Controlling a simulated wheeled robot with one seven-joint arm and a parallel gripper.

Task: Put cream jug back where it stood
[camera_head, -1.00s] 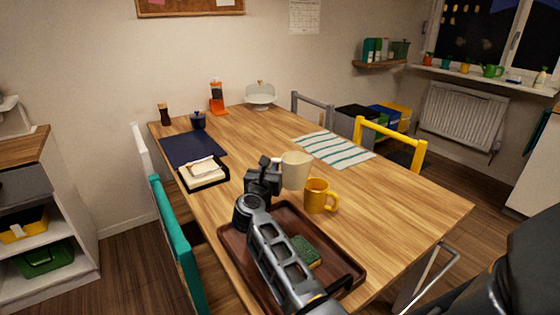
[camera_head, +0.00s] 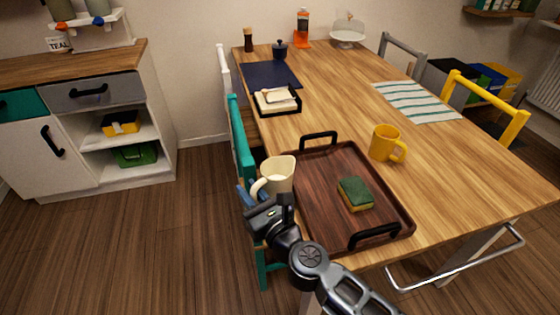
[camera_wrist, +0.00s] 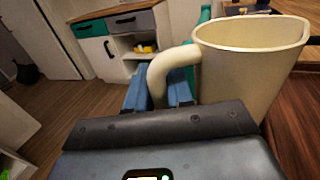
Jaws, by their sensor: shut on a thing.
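The cream jug (camera_head: 279,174) is upright in my gripper (camera_head: 254,196), at the left edge of the brown tray on the table. My gripper is shut on its handle. In the wrist view the jug (camera_wrist: 250,65) fills the right side, and its curved handle (camera_wrist: 160,75) passes between the blue fingers of my gripper (camera_wrist: 158,90). The jug looks empty of anything visible at its rim. I cannot tell how high it is above the tray or table.
The brown tray (camera_head: 320,215) holds a green and yellow sponge (camera_head: 355,193). A yellow mug (camera_head: 385,143) stands right of it. A black napkin holder (camera_head: 278,100) and a teal chair (camera_head: 241,150) are near the left edge. A cabinet (camera_head: 90,120) stands left, with open floor between.

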